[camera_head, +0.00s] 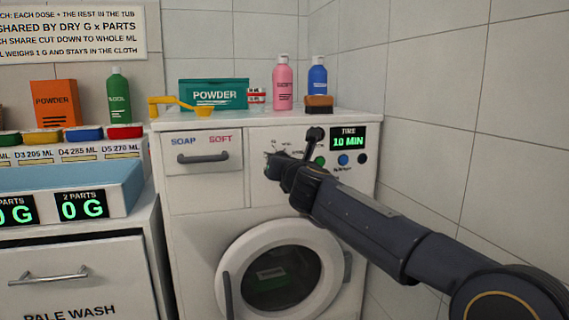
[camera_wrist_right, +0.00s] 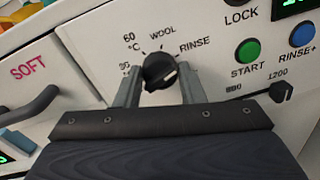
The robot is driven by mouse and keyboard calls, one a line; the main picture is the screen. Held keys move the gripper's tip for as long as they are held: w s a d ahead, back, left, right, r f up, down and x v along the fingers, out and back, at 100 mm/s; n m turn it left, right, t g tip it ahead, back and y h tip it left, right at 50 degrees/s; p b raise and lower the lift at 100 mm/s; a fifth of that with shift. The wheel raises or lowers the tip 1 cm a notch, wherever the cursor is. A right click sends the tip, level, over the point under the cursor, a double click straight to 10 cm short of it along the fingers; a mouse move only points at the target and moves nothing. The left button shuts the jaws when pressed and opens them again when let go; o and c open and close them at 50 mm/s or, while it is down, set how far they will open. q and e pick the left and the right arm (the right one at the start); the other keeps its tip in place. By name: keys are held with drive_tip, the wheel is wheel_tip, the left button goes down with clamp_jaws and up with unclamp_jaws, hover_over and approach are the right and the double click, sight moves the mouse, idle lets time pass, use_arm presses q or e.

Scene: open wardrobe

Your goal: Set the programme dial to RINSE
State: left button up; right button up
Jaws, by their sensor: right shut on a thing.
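The black programme dial (camera_wrist_right: 160,71) is on the washing machine's white front panel in the right wrist view. Labels around it include 60 °C, WOOL and RINSE (camera_wrist_right: 195,44). Its white mark is on the right side, toward the RINSE side; I cannot tell if it lines up exactly. My right gripper (camera_wrist_right: 161,84) is shut on the dial, one finger on each side. In the head view my right gripper (camera_head: 277,167) is at the panel and hides most of the dial. My left gripper is not in view.
Right of the dial are a green START button (camera_wrist_right: 249,51), a blue RINSE+ button (camera_wrist_right: 302,33) and a small black knob (camera_wrist_right: 280,91). The SOAP/SOFT drawer (camera_head: 203,161) is to the left. The round door (camera_head: 278,270) is below. Bottles and a POWDER box (camera_head: 213,94) stand on top.

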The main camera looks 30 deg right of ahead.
drive_tip(key=shift+f+m, duration=0.2)
drive_tip(key=shift+m, duration=0.3)
drive_tip(key=o, duration=0.8)
drive_tip(key=shift+o, duration=0.9)
drive_tip(key=shift+r, duration=0.15)
drive_tip(key=v, duration=0.7)
drive_tip(key=shift+s+a, duration=0.2)
drive_tip(key=shift+s, duration=0.15)
